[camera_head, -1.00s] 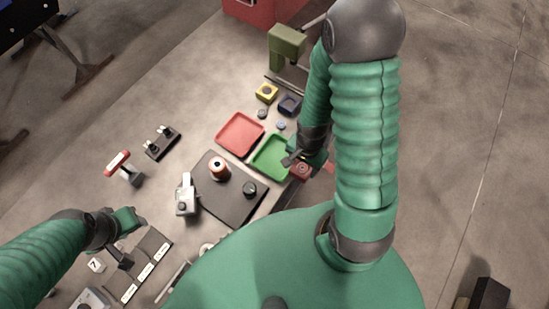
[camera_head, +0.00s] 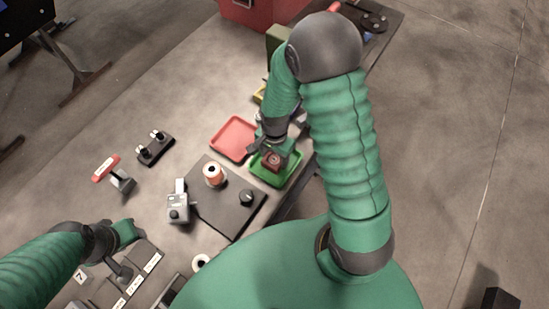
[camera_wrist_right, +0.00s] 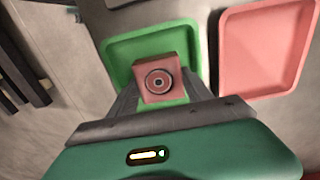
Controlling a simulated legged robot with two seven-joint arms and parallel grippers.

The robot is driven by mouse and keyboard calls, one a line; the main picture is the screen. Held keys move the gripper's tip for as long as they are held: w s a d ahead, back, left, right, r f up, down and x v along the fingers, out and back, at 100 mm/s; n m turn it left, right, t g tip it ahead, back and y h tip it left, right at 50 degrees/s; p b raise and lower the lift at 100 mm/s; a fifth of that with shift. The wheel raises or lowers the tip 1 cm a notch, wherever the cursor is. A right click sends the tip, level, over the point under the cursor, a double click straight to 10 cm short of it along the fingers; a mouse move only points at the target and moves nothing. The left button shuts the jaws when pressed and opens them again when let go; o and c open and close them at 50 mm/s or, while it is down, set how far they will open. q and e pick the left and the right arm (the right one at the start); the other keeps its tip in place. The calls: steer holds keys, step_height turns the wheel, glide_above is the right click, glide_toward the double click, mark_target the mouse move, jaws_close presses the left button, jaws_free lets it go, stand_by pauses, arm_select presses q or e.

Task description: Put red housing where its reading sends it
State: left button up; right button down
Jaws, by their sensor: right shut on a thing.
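The red housing (camera_wrist_right: 158,80) is a small block with a round dark-ringed opening on its face. My right gripper (camera_head: 267,156) is shut on it and holds it over the green tray (camera_head: 288,178). In the right wrist view the green tray (camera_wrist_right: 118,48) lies beyond and around the housing. I cannot tell whether the housing touches the tray floor. The red tray (camera_head: 233,138) lies beside the green one, empty; it also shows in the right wrist view (camera_wrist_right: 265,45). My left gripper (camera_head: 133,232) is at the lower left above the table, and its fingers are not clear.
A dark mat (camera_head: 228,213) carries a red-and-white spool (camera_head: 213,175) and a black knob (camera_head: 246,198). A grey meter (camera_head: 178,207) stands beside it. A lever switch (camera_head: 110,172) and a black two-post fixture (camera_head: 155,148) stand farther left. Bare table lies between them.

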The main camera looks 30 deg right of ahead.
steer(key=shift+d, duration=0.2)
steer(key=c, duration=0.8)
jaws_free()
steer(key=shift+d+f, duration=0.1)
steer(key=shift+d, duration=0.05)
steer(key=shift+c, duration=0.2)
steer(key=o, duration=0.4)
steer(key=shift+d, duration=0.2)
steer(key=shift+a, duration=0.3)
steer(key=shift+r, duration=0.35)
step_height(320, 180, up, 11)
steer(key=b, duration=0.1)
arm_select(q)
steer(key=shift+s+d+f, duration=0.15)
steer(key=shift+d+f, duration=0.15)
steer(key=shift+f, duration=0.05)
arm_select(e)
steer(key=s+a+n+t, duration=0.2)
steer(key=s+a+n, duration=0.2)
steer(key=n, duration=0.9)
steer(key=shift+s+a+r+t, duration=0.3)
steer(key=shift+s+a, duration=0.05)
steer(key=shift+a, duration=0.05)
